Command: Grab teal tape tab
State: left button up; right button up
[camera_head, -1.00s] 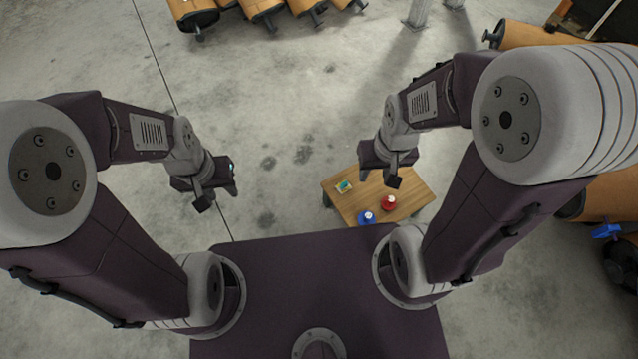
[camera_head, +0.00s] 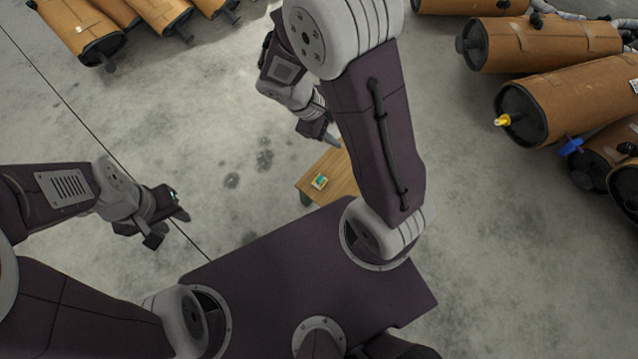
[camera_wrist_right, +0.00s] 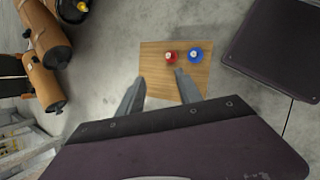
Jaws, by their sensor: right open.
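A small packet (camera_head: 320,181) with teal and yellow on it lies on the small wooden table in the head view; it is too small to make out a separate tab. It does not show in the right wrist view. My right gripper (camera_wrist_right: 160,76) is open and empty, its fingers reaching over the table in the right wrist view. My left gripper (camera_head: 170,229) is open, over the floor at left. A tiny teal spot (camera_head: 173,194) shows at it; I cannot tell what it is.
On the wooden table (camera_wrist_right: 152,54) stand a red-capped item (camera_wrist_right: 171,56) and a blue-capped item (camera_wrist_right: 194,54). Mufflers lie at the right, one with a yellow plug (camera_head: 502,120), another with a blue plug (camera_head: 571,146). More mufflers (camera_head: 82,30) lie at upper left. The floor between is clear.

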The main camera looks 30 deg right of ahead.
jog(key=w+f+n+h+b, duration=0.3)
jog(key=w+f+n+b, duration=0.15)
jog(key=f, duration=0.45)
jog(key=n+t+h+b, duration=0.3)
jog(key=n+t+b, duration=0.5)
jog(key=n+b, duration=0.5)
send_near(319, 178)
jog(key=m+b, duration=0.1)
jog(key=shift+m, duration=0.25)
jog(key=b+x, duration=0.2)
jog(key=x, duration=0.2)
jog(key=shift+d+f, duration=0.2)
jog(key=shift+f, duration=0.05)
jog(key=shift+w+d, duration=0.2)
jog(key=shift+d, duration=0.1)
jog(key=shift+g, duration=0.3)
jog(key=b+x, duration=0.4)
jog(key=x, duration=0.1)
jog(key=shift+f, duration=0.1)
jog(key=shift+w, duration=0.1)
grip_shut()
